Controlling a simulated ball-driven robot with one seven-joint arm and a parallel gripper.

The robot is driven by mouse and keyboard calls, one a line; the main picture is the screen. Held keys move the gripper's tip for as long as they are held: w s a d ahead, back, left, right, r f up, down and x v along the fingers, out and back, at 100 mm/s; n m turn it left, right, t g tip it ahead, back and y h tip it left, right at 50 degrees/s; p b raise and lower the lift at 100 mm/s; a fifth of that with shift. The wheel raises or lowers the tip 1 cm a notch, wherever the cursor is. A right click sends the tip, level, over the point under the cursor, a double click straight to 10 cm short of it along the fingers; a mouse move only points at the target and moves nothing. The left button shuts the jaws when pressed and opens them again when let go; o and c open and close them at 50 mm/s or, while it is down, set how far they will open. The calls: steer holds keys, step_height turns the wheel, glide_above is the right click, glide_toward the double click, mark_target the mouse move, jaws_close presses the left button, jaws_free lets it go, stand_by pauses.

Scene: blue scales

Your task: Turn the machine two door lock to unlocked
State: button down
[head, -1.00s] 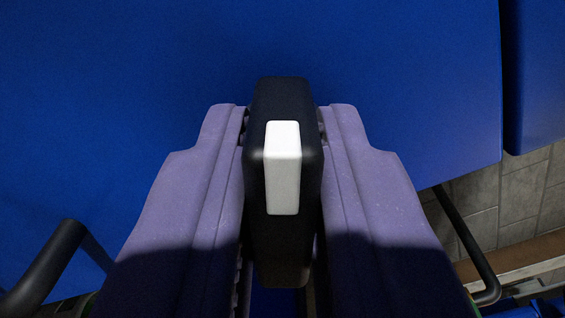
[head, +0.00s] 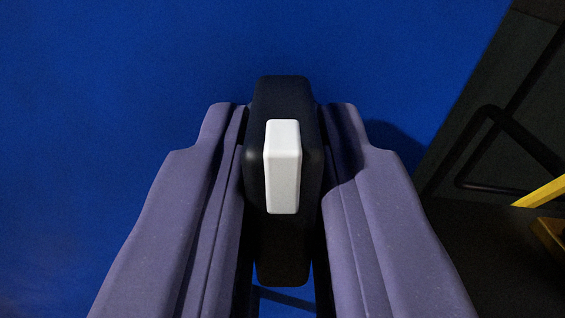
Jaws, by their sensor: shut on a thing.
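The door lock is a black upright knob (head: 283,95) with a white raised block (head: 284,166) on its near face, in the middle of the head view. It stands in front of a blue panel (head: 130,70). My gripper (head: 283,140) has its two purple fingers on the left and right sides of the knob, shut on it. The knob's base is hidden. No lock marking shows, and I cannot tell which machine this is.
A black bar handle (head: 487,112) stands at the right, beyond the panel's slanting edge, over a dark area. A yellow bar (head: 541,192) shows at the lower right. The blue panel around the knob is otherwise bare.

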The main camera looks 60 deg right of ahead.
steer(key=shift+f+m+b, duration=0.1)
steer(key=shift+m+b, duration=0.35)
steer(key=shift+m, duration=0.45)
steer(key=c, duration=1.1)
jaws_free()
steer(key=shift+a, duration=0.1)
steer(key=p+v, duration=0.2)
steer(key=v, duration=0.5)
steer(key=shift+s+a, duration=0.2)
steer(key=shift+s, duration=0.05)
